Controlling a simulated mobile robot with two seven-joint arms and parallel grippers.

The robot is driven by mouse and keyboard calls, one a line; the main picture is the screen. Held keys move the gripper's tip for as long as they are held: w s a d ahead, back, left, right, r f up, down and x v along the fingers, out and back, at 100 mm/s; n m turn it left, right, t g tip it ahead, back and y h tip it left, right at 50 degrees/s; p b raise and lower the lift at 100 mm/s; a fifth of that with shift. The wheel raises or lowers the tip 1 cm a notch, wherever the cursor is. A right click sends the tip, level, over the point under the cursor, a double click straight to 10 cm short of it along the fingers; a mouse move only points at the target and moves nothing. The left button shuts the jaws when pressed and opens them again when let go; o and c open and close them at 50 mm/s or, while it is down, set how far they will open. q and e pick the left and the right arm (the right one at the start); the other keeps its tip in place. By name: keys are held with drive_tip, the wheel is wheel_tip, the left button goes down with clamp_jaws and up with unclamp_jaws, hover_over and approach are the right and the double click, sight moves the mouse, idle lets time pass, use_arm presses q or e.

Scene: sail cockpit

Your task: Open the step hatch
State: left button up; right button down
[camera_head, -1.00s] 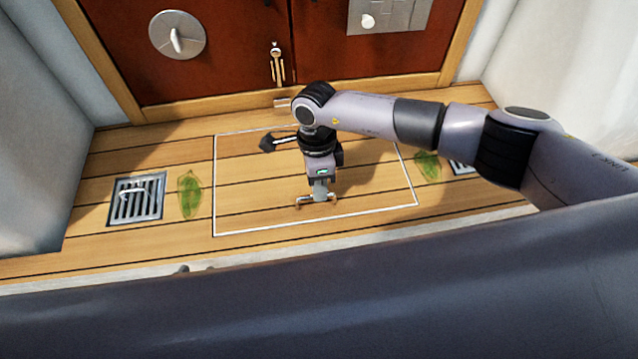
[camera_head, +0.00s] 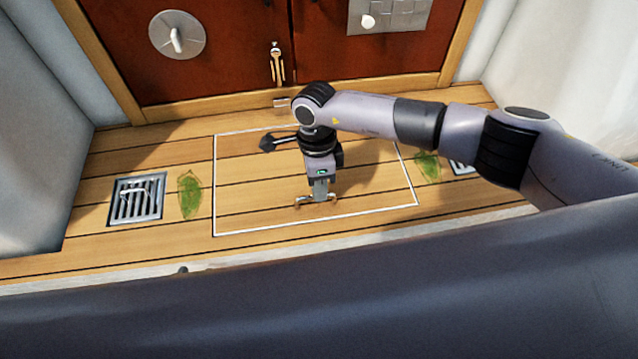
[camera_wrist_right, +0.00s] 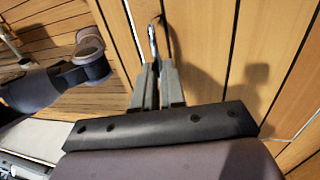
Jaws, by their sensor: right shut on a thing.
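The step hatch (camera_head: 260,206) is a plank panel set in the wooden step, outlined by a white seam. It lies flush with the planks around it in the head view. A small metal handle (camera_head: 304,200) sits near its front edge. My right gripper (camera_head: 319,196) points down over the handle and is shut on it. In the right wrist view the two fingers (camera_wrist_right: 157,80) close on the metal handle (camera_wrist_right: 153,38), with the hatch planks (camera_wrist_right: 200,50) behind. My left gripper is not in view.
Dark red doors (camera_head: 230,50) with a latch (camera_head: 277,62) stand behind the step. A metal drain grate (camera_head: 137,199) and a green leaf (camera_head: 189,194) lie left of the hatch. Another leaf (camera_head: 427,165) lies to the right. White walls (camera_head: 30,150) flank the step.

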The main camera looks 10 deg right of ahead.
drive_tip(key=shift+r, duration=0.1)
idle(0.5)
drive_tip(key=shift+w+r, duration=0.25)
drive_tip(key=shift+r, duration=0.2)
drive_tip(key=w+r+b, duration=0.5)
drive_tip(key=w+r, duration=0.2)
drive_tip(key=r, duration=0.4)
drive_tip(key=shift+w+d+r, duration=0.15)
drive_tip(key=shift+w+d, duration=0.05)
drive_tip(key=shift+w, duration=0.15)
drive_tip(key=c, duration=1.4)
unclamp_jaws()
drive_tip(key=shift+w, duration=0.1)
drive_tip(key=shift+o, duration=1)
drive_tip(key=shift+w+f, duration=0.25)
drive_tip(key=shift+f, duration=0.05)
drive_tip(key=shift+a+r, duration=0.1)
drive_tip(key=shift+r, duration=0.1)
drive_tip(key=shift+s+a+r, duration=0.1)
drive_tip(key=shift+r, duration=0.05)
